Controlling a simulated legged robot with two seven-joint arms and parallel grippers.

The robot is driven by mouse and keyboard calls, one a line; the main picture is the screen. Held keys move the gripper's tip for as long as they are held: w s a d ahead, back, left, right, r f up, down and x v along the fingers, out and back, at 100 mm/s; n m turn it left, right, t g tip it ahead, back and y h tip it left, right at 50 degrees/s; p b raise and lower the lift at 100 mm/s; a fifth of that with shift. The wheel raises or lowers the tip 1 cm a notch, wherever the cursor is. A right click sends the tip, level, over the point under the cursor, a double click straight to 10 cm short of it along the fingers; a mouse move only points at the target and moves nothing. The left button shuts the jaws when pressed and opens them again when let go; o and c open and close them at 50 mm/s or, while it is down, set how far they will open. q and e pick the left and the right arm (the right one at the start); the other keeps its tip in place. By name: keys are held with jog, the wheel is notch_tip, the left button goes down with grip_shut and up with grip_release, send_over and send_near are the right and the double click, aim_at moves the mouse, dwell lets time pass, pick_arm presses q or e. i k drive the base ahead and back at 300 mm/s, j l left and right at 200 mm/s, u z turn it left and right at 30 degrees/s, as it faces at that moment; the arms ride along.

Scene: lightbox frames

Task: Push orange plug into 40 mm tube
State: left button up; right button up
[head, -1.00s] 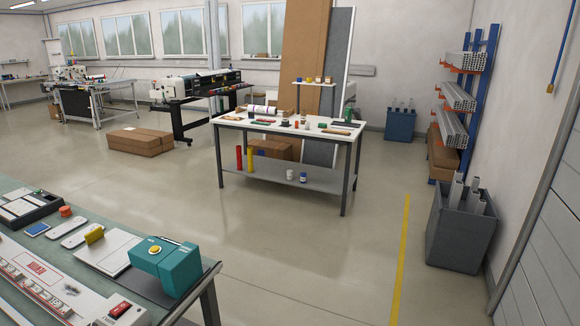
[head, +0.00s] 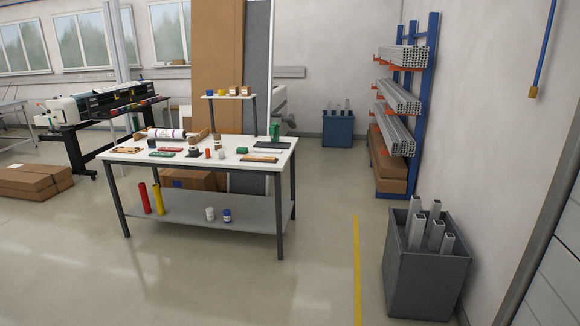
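A small orange-red piece (head: 208,153) stands on the white-topped table (head: 150,158) ahead; it is too small to tell whether it is the plug. Several square metal tubes (head: 435,235) stand upright in a dark grey bin (head: 425,285) at the right. A red tube (head: 144,198) and a yellow tube (head: 158,199) stand on the table's lower shelf (head: 190,214). I cannot tell which tube is the 40 mm one. Neither of my grippers is in view.
A blue rack (head: 428,90) holds bundles of metal profiles at the back right. A cardboard box (head: 35,181) lies left, near a large printer (head: 85,112). A yellow floor line (head: 356,270) runs between table and bin. The floor before the table is clear.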

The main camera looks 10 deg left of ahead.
aim_at(192, 140)
jog(key=i+j+u, duration=0.2)
jog(key=i+u, duration=0.25)
jog(key=i, duration=0.5)
jog(key=i+l+u, duration=0.15)
jog(key=i+u, duration=0.35)
jog(key=i, duration=0.4)
jog(key=i+j+z, duration=0.15)
jog(key=i+j, duration=0.2)
jog(key=i+j+z, duration=0.15)
jog(key=i+j, duration=0.15)
jog(key=i+j+z, duration=0.15)
jog(key=i+j, duration=0.15)
jog(key=j, duration=0.15)
jog(key=i+j+z, duration=0.2)
jog(key=j, duration=0.25)
jog(key=i, duration=0.05)
